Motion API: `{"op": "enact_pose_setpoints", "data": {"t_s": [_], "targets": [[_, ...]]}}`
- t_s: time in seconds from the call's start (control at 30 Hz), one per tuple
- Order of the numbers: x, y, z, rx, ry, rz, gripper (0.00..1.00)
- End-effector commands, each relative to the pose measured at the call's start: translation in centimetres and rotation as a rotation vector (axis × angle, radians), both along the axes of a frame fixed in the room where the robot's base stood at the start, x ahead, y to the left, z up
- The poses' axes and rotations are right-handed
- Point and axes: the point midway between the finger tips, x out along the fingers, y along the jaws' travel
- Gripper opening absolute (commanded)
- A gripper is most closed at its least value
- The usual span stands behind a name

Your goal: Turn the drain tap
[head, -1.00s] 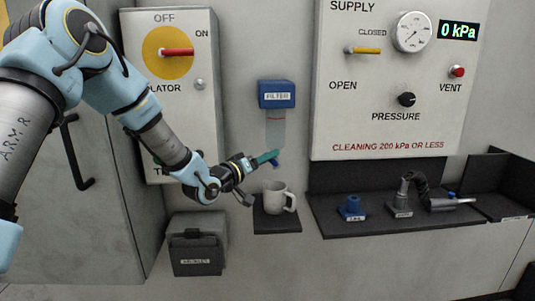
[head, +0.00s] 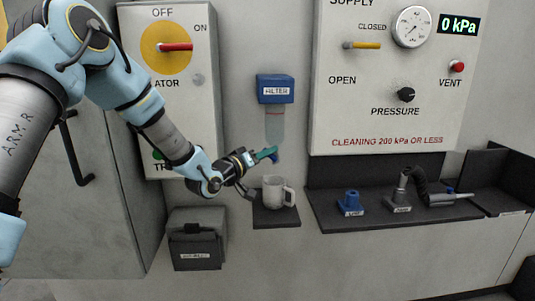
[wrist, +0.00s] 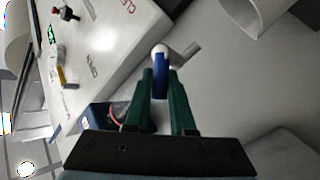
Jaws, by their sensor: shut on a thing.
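The filter (head: 276,90) has a blue head on the wall and a clear bowl (head: 275,125) with a red line below it. The small blue drain tap (head: 276,159) is at the bowl's lower end, partly hidden by my green fingers. My gripper (head: 270,153) reaches it from the left, just above the mug. In the wrist view, the blue tap (wrist: 160,82) with a pale rounded end sits between the two green fingertips (wrist: 162,88), which are shut on it. The filter's blue head (wrist: 102,116) shows beside the left finger there.
A white mug (head: 274,190) stands on a small dark shelf (head: 276,220) just under my gripper. A supply panel (head: 350,110) is at the right, its display reading 0 kPa. An isolator panel (head: 208,110) is behind my forearm. A dark shelf (head: 350,222) holds a blue part and a hose tool.

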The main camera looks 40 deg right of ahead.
Motion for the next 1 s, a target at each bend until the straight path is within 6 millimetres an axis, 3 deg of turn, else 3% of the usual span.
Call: {"op": "enact_pose_setpoints", "data": {"t_s": [0.27, 0.6, 0.9, 0.93, 1.0], "targets": [[-0.02, -0.05, 0.11, 0.014, -0.013, 0.000, 0.00], [-0.41, -0.49, 0.56, 0.180, -0.148, 0.000, 0.00], [-0.39, -0.47, 0.51, 0.188, -0.153, 0.000, 0.00], [-0.39, -0.47, 0.51, 0.188, -0.153, 0.000, 0.26], [-0.39, -0.47, 0.51, 0.187, -0.153, 0.000, 0.34]]}}
